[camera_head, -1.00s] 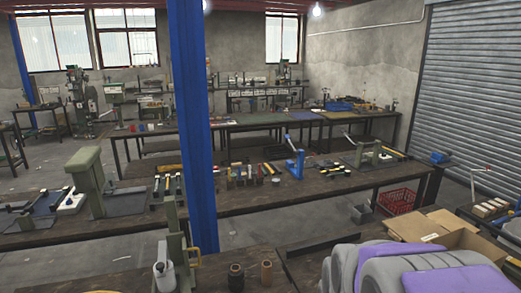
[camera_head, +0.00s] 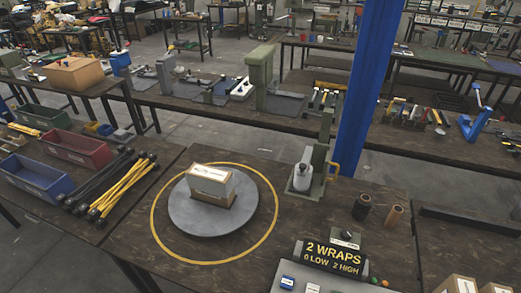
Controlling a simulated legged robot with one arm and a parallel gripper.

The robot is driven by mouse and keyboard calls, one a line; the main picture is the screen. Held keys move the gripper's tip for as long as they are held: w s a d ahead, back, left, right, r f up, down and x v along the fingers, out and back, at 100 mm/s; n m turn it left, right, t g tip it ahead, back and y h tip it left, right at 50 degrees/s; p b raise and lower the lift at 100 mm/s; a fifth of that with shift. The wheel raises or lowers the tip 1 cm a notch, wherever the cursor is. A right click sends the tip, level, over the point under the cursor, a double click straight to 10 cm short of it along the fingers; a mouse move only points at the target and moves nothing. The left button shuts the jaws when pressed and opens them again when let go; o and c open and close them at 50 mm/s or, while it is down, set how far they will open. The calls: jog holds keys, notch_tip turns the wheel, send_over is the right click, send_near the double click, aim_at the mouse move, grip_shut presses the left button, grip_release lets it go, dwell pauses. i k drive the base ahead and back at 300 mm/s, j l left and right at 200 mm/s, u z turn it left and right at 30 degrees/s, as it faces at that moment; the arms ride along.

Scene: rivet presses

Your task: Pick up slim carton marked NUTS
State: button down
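A carton (camera_head: 211,188) with a white top and brown lower part sits on a round grey turntable (camera_head: 185,222) on the near bench. It bears a small dark mark too small to read. Two light-brown cartons with white labels are cut off by the bottom right edge, a left one (camera_head: 455,285) and a right one (camera_head: 496,288). I cannot read their labels, so I cannot tell which carton is marked NUTS. My gripper is not in view.
A yellow ring (camera_head: 152,222) surrounds the turntable. A sign (camera_head: 334,256) reads "2 WRAPS 0 LOW 2 HIGH". Red (camera_head: 77,150), blue (camera_head: 35,180) and green bins (camera_head: 42,117) and black and yellow rods (camera_head: 125,187) lie left. A blue post (camera_head: 367,90) stands behind the bench.

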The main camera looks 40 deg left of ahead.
aim_at(216, 186)
jog(key=u, duration=1.95)
jog(key=i+j, duration=0.75)
jog(key=i, duration=0.15)
jog(key=i+j+z, duration=0.1)
jog(key=z, duration=0.35)
jog(key=i+j+z, duration=0.1)
jog(key=z, duration=0.3)
jog(key=j+z, duration=0.15)
jog(key=z, duration=0.3)
jog(key=i, duration=0.05)
